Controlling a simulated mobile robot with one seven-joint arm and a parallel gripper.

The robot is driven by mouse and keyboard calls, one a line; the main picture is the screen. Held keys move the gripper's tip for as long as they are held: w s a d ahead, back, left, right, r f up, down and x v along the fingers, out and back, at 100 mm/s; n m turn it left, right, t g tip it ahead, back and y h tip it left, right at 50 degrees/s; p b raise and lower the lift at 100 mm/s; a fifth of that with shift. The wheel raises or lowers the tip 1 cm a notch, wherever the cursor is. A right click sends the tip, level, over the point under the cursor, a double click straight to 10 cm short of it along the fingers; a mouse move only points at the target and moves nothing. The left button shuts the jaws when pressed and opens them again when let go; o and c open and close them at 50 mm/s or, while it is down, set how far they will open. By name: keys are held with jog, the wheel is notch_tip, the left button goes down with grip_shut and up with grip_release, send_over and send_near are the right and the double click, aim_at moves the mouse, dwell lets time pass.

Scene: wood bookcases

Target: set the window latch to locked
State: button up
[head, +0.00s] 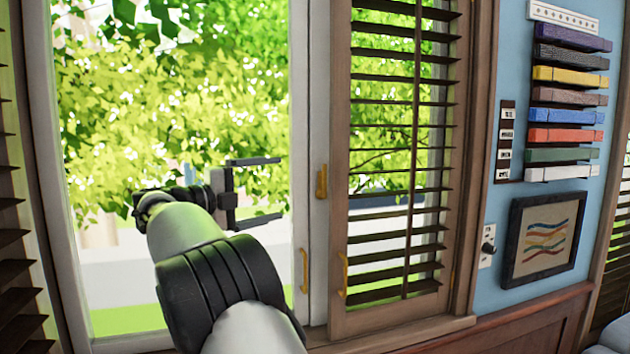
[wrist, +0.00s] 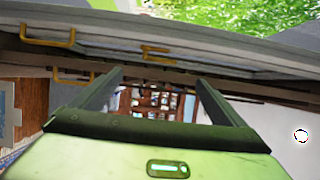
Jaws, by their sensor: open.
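The window latch (head: 322,181) is a small gold piece on the pale window frame, between the glass and the slatted shutter. It also shows in the wrist view (wrist: 155,52), just above and beyond the fingertips. I cannot tell its setting. My gripper (head: 281,187) is open and empty, left of the latch in the head view, with its fingers pointing toward it. In the wrist view the two fingers of my gripper (wrist: 160,80) are spread wide with nothing between them. The fingers appear apart from the latch.
A gold window handle (head: 304,270) sits below the latch, and a gold shutter handle (head: 342,274) is to its right. The open slatted shutter (head: 400,200) stands close to the right. A framed picture (head: 543,238) and a switch plate (head: 487,246) are on the blue wall.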

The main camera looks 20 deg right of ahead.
aim_at(324, 181)
jog(key=p+x, duration=0.2)
jog(key=x, duration=1.5)
jog(key=shift+s+d+r, duration=0.1)
jog(key=shift+d, duration=0.05)
jog(key=c, duration=1.5)
